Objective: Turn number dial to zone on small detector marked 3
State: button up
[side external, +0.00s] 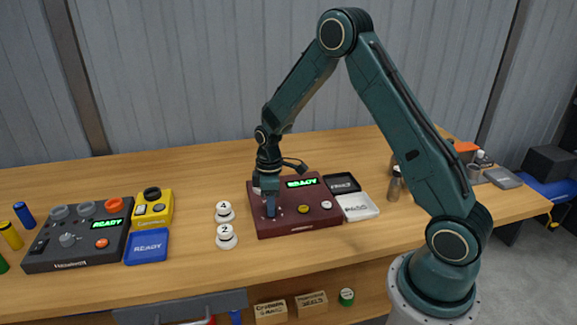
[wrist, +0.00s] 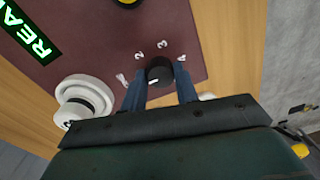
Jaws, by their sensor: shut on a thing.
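A black number dial (wrist: 160,72) sits on the maroon control box (wrist: 95,50). White numbers 1, 2, 3 and 4 curve around it. Its short white mark lies on the left part of its face, roughly toward the 1. My gripper (wrist: 160,93) is shut on the dial, one blue finger on each side; in the side view (side external: 271,208) it hides the dial. A white round detector (wrist: 88,92) shows left of the fingers at the box's edge; its number is cut by my gripper and unclear. It is mostly hidden in the side view.
White round pieces marked 4 (side external: 225,210) and 2 (side external: 226,236) stand left of the box on the wooden table. The box has a green READY display (side external: 301,183) and a yellow button (side external: 303,209).

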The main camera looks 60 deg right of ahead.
jog(key=shift+m, duration=0.4)
jog(key=m, duration=0.5)
jog(key=shift+m, duration=0.4)
jog(key=m, duration=0.3)
jog(key=shift+m+t, duration=0.3)
jog(key=shift+m, duration=0.1)
jog(key=m, duration=0.3)
jog(key=shift+m, duration=0.3)
jog(key=m, duration=0.9)
jog(key=shift+m, duration=0.4)
jog(key=o, duration=1)
jog(key=shift+s, duration=0.1)
